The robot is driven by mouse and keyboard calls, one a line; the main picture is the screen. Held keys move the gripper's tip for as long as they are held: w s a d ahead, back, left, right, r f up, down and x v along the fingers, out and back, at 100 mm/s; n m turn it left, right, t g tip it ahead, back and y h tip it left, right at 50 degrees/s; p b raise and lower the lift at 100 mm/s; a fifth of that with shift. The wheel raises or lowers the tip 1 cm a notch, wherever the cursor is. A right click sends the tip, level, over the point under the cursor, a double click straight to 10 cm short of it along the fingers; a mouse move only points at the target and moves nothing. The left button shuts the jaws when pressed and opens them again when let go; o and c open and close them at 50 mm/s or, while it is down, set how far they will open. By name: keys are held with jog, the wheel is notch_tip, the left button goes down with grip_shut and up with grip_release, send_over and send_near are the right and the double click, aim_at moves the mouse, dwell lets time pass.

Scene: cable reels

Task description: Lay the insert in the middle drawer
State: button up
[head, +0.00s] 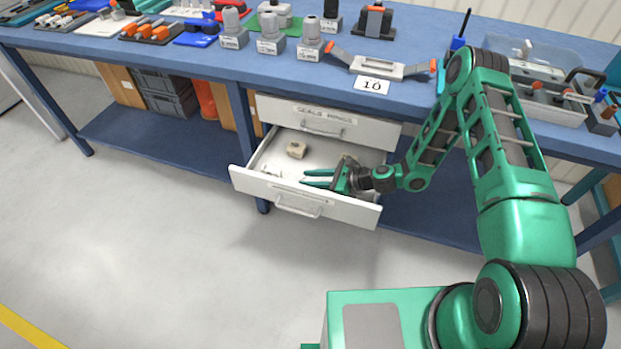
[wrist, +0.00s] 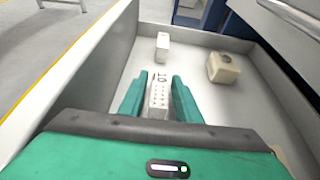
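A drawer (head: 262,184) stands pulled out under the bench, below a closed drawer labelled "SEALS RINGS" (head: 325,116). My gripper (head: 318,178) is down inside the open drawer, its green fingers pointing left in the head view. In the wrist view, a pale insert with rows of holes and "10" on it (wrist: 158,97) lies between the two fingers of my gripper (wrist: 159,80). The fingers stand close along both its sides; I cannot tell whether they press on it. Whether the insert rests on the drawer floor is also unclear.
Inside the drawer, a beige block (wrist: 223,69) and a small white block (wrist: 162,47) stand beyond my fingers. The drawer walls are close around my gripper. A plate marked "10" (head: 371,86) and a grey handled part (head: 378,68) are on the bench (head: 215,62) above.

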jog(key=shift+o, duration=0.7)
jog(key=shift+s+d, duration=0.1)
jog(key=shift+d, duration=0.15)
jog(key=v, duration=1)
jog(key=shift+d+r, duration=0.1)
jog(key=shift+r, duration=0.05)
